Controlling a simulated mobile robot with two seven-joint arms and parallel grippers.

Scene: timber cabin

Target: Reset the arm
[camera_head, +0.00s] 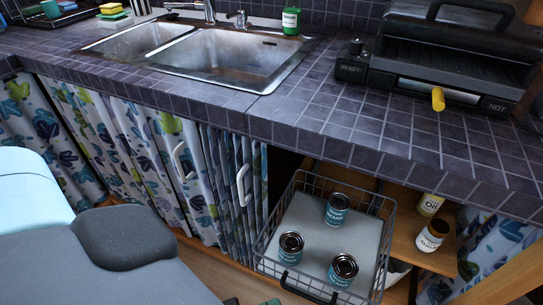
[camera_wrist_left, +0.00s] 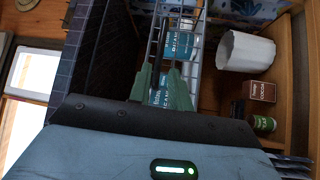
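My left arm (camera_head: 110,262) comes in from the lower left of the head view, and its fingertips barely show at the bottom edge. In the left wrist view my left gripper (camera_wrist_left: 160,69) has two green fingers with a narrow gap between them, and no object shows held. Beyond the fingers are cans (camera_wrist_left: 177,45) in a wire basket (camera_wrist_left: 196,42). In the head view the pulled-out wire basket (camera_head: 266,252) holds three dark cans with blue labels: one at the back (camera_head: 336,209), one at the left (camera_head: 290,247) and one at the right (camera_head: 342,270). My right gripper is not in view.
The tiled counter (camera_head: 330,120) overhangs the basket. Patterned curtains (camera_head: 110,140) hang below. An oil bottle (camera_head: 430,204) and a sugar jar (camera_head: 432,236) stand on a shelf right of the basket.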

